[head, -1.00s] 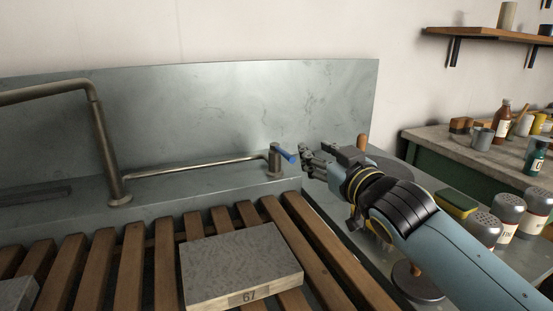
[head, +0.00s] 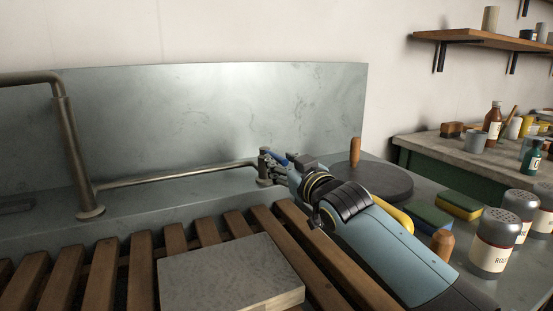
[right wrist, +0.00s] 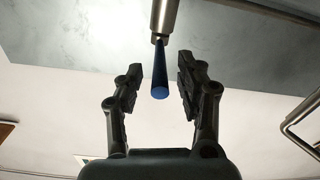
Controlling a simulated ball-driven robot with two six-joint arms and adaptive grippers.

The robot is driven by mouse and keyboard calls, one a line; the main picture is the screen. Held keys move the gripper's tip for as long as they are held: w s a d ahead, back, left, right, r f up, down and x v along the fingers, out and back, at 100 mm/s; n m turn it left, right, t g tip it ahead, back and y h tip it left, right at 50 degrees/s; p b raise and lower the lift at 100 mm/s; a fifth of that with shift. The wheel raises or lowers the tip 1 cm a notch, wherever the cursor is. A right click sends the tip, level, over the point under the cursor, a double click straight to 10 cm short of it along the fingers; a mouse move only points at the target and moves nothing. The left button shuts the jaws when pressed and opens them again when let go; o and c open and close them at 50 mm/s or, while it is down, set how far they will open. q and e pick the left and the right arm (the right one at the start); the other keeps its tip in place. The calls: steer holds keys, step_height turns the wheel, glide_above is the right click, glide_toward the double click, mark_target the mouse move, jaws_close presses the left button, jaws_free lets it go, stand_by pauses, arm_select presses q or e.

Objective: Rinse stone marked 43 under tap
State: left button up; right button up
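The tap (head: 68,150) stands at the left in the head view, its spout leaving the left edge. A pipe runs right to a valve with a blue lever (head: 277,157). My right gripper (head: 271,165) is at this lever. In the right wrist view the blue lever (right wrist: 160,72) lies between the two fingers of my open right gripper (right wrist: 158,88), with gaps at both sides. A grey stone (head: 232,272) lies on the slatted wooden rack; its marked front face is cut off now, but read 67 earlier. No stone marked 43 is identifiable. My left gripper is not in view.
The wooden slats (head: 68,276) span the front of the sink, below a metal backsplash (head: 200,120). Right of my arm are a round dark disc (head: 375,185), sponges (head: 460,205) and shaker tins (head: 493,245). A bench (head: 430,147) with bottles stands behind.

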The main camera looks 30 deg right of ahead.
mark_target(266, 151)
steer(key=shift+w, duration=1.6)
steer(key=shift+c, duration=0.4)
jaws_close()
